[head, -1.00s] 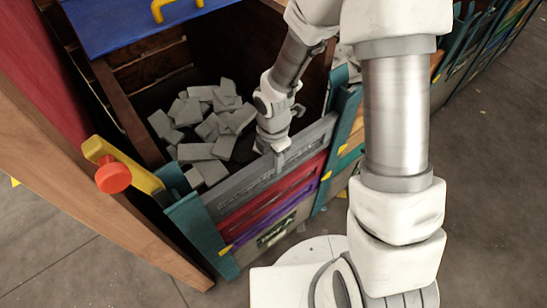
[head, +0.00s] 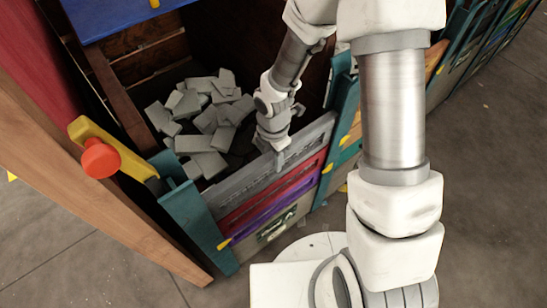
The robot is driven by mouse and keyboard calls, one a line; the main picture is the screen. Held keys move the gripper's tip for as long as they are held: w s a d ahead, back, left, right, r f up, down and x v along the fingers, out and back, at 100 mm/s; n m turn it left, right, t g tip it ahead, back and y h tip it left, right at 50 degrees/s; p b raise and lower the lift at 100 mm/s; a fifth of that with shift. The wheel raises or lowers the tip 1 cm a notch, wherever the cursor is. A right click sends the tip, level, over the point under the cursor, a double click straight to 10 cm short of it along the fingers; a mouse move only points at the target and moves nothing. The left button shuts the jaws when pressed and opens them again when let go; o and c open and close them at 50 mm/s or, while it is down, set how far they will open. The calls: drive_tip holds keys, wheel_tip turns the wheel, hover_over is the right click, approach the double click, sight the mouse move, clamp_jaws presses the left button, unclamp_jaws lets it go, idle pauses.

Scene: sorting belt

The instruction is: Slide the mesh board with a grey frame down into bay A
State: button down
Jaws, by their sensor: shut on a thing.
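The grey-framed board (head: 234,188) spans the front of a bay, between two teal posts. It is tilted in the picture, with its right end higher. Its mesh is hard to make out at this size. My gripper (head: 279,163) is shut on its top edge near the middle. Below it in the same front are a red board (head: 240,214) and a purple board (head: 268,212). The left teal post (head: 196,213) and the right teal post (head: 345,115) flank the board ends. The bay's sign (head: 277,226) is too small to read.
Grey blocks (head: 207,118) lie heaped in the bin behind the board. A yellow lever with a red knob (head: 101,158) sticks out at the left, near a wooden beam (head: 110,215). A blue panel (head: 115,18) is at the top. Grey floor is open at right.

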drive_tip(key=shift+f, duration=0.25)
drive_tip(key=shift+c, duration=2.4)
unclamp_jaws()
wheel_tip(320, 180, up, 18)
drive_tip(key=p, duration=0.7)
drive_tip(key=shift+f, duration=0.2)
